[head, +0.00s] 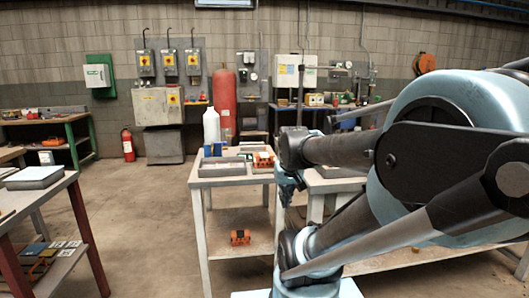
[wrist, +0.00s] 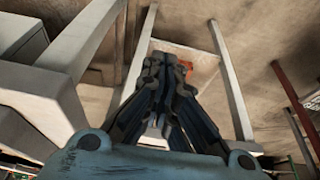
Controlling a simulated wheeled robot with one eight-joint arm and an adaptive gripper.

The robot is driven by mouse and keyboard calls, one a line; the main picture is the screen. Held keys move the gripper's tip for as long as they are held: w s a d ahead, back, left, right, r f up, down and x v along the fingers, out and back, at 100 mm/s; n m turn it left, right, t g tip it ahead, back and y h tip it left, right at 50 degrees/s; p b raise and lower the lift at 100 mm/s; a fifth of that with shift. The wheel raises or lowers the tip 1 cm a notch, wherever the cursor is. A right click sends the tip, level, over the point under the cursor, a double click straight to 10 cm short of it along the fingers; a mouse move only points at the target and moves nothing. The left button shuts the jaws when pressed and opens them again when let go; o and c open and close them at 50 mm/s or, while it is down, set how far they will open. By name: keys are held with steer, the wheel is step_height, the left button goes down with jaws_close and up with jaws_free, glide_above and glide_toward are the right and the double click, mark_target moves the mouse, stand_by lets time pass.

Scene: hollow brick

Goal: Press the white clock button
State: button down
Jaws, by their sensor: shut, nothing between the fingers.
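I cannot make out a white clock or its button in either view. Small items, too small to tell apart, sit on the central table (head: 228,182), among them blue-and-white pieces (head: 213,150) and an orange item (head: 263,160). My gripper (wrist: 160,66) is shut and empty in the wrist view, its dark fingers together. In the head view my wrist hangs at the right side of the central table, and the fingertips are hard to make out there. An orange item (wrist: 186,66) shows just behind the fingertips, partly hidden by them.
A grey tray (head: 222,169) and a white bottle (head: 211,128) stand at the central table. An orange item (head: 240,237) lies on its lower shelf. A red-legged table (head: 60,190) stands at left. Open floor (head: 140,220) lies between. My arm hides much of the right side.

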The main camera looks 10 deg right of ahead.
steer(key=w+r+t, duration=0.2)
steer(key=w+r, duration=0.2)
steer(key=w, duration=0.9)
steer(key=w+r+t, duration=0.1)
steer(key=w+r, duration=0.4)
steer(key=w, duration=0.7)
steer(key=w+r+t, duration=0.2)
steer(key=w+r, duration=0.3)
steer(key=w, duration=0.8)
steer(key=shift+w+a+r+t, duration=0.15)
steer(key=shift+w+r+t, duration=0.1)
steer(key=shift+w+t, duration=0.05)
steer(key=x, duration=0.9)
steer(key=shift+w+f, duration=0.15)
steer(key=shift+f, duration=0.1)
steer(key=f, duration=0.3)
steer(key=shift+w, duration=0.2)
steer(key=shift+f, duration=0.65)
